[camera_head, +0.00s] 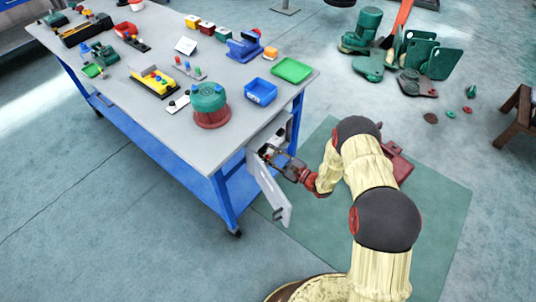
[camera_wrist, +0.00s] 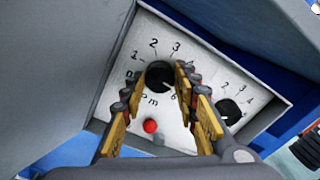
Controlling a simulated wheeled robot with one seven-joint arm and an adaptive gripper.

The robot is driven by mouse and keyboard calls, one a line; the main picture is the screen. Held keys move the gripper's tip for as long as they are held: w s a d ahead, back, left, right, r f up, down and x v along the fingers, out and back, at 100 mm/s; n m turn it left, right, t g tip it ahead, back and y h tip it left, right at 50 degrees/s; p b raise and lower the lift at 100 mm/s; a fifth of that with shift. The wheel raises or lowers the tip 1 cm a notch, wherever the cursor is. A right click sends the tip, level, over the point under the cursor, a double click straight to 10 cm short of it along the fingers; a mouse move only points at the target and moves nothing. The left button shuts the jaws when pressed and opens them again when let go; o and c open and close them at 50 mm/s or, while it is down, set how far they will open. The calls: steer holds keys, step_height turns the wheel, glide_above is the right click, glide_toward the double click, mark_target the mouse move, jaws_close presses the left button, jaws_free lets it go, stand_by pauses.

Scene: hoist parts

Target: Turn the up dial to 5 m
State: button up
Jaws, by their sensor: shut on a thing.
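In the wrist view, a pale control panel (camera_wrist: 116,75) sits inside a box and carries two black dials. The left dial (camera_wrist: 158,72) has a scale with 0, 1, 2, 3, 6 and "m" readable around it; the right finger hides part of the scale. My gripper (camera_wrist: 161,78) has its fingers on either side of this dial and is shut on it. I cannot clearly read its pointer. The right dial (camera_wrist: 230,112) stands free with its own scale. I see no label saying which is the up dial. In the head view, my gripper (camera_head: 270,153) reaches into the box at the table's end.
A red button (camera_wrist: 150,126) sits below the left dial. The box's grey door (camera_head: 268,189) hangs open beside my gripper. The blue-framed table (camera_head: 130,92) holds a green-and-red drum (camera_head: 209,104), a blue bin (camera_head: 260,91) and a green tray (camera_head: 292,70). A green mat (camera_head: 437,210) lies on the floor.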

steer(key=shift+n+b, duration=0.3)
steer(key=shift+n, duration=0.8)
steer(key=o, duration=1)
steer(key=shift+o, duration=0.8)
steer(key=v, duration=1.2)
